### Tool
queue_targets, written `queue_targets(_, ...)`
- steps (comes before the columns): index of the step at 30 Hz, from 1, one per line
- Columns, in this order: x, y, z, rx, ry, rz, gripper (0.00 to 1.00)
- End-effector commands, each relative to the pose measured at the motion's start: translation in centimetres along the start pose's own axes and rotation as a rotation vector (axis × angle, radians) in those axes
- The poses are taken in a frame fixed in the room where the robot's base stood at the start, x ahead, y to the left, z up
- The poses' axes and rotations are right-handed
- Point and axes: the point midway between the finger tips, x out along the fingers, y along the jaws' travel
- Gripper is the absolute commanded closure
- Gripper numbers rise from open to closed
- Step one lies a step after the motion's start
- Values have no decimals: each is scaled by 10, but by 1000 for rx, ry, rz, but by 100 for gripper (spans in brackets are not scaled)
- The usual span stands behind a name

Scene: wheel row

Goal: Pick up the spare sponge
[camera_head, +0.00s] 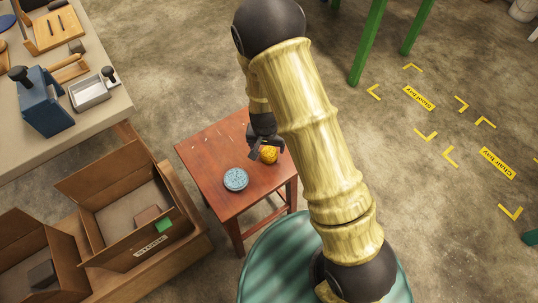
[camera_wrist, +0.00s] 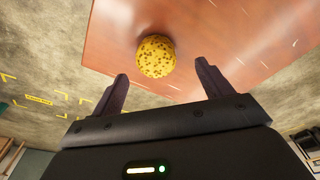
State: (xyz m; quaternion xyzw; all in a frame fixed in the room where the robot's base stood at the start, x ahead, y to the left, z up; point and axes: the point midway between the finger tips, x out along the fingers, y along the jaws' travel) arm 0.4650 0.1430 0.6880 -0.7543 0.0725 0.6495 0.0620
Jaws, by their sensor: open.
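A round yellow sponge (camera_head: 269,154) with dark specks sits on a small reddish-brown wooden stool (camera_head: 205,160), near its right edge. In the wrist view the sponge (camera_wrist: 155,56) lies beyond my fingertips, roughly between their lines and a little left of centre. The stool top (camera_wrist: 230,35) fills the upper part of that view. My gripper (camera_head: 262,148) is over the stool, close to the sponge. In the wrist view my gripper (camera_wrist: 163,72) has its two dark fingers spread wide with nothing between them. My gripper partly covers the sponge in the head view.
A round blue speckled item (camera_head: 236,179) lies on the stool, left of the sponge. Open cardboard boxes (camera_head: 125,200) stand at the lower left. A workbench (camera_head: 108,88) with tools is at the upper left. The floor at right has yellow markings (camera_head: 418,97).

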Motion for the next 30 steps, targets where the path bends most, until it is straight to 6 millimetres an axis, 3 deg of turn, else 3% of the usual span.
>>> queue_targets(11, 4, 0, 0, 0, 0, 0, 22)
queue_targets(21, 48, 6, 0, 1, -1, 1, 22)
queue_targets(30, 54, 6, 0, 0, 0, 0, 22)
